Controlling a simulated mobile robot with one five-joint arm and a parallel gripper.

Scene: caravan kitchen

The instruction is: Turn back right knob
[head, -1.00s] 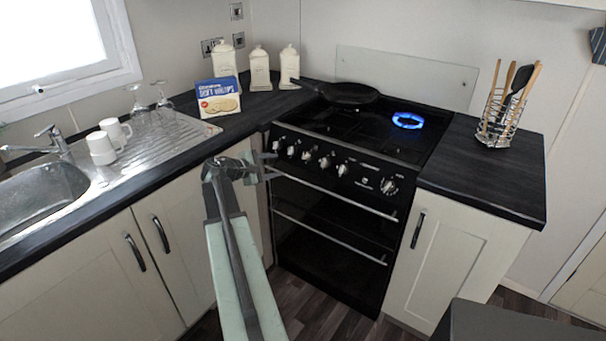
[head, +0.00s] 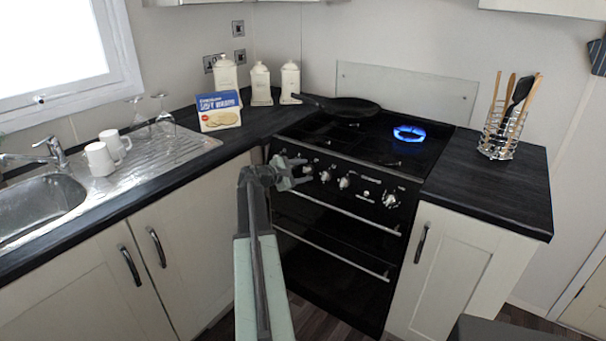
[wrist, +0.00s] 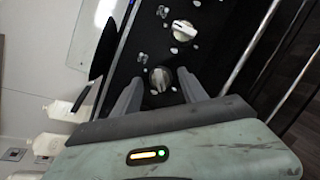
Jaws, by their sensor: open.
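The black cooker (head: 335,235) has a row of silver knobs on its front panel. A blue flame (head: 409,133) burns on its back right burner. Knobs show right of my gripper, one at the middle (head: 344,182) and a larger one at the right end (head: 390,200). My gripper (head: 298,173) is open in front of the panel's left part and hides some knobs. In the wrist view, one knob (wrist: 160,78) appears between my open fingers (wrist: 159,76), with no clear contact. Another knob (wrist: 183,30) lies beyond them. I cannot tell which knob serves the back right burner.
A black pan (head: 345,106) sits on the back left of the hob. A utensil rack (head: 497,140) stands on the right worktop. Canisters and a blue box (head: 219,111) stand at the left. Oven handles (head: 335,213) stick out below the knobs.

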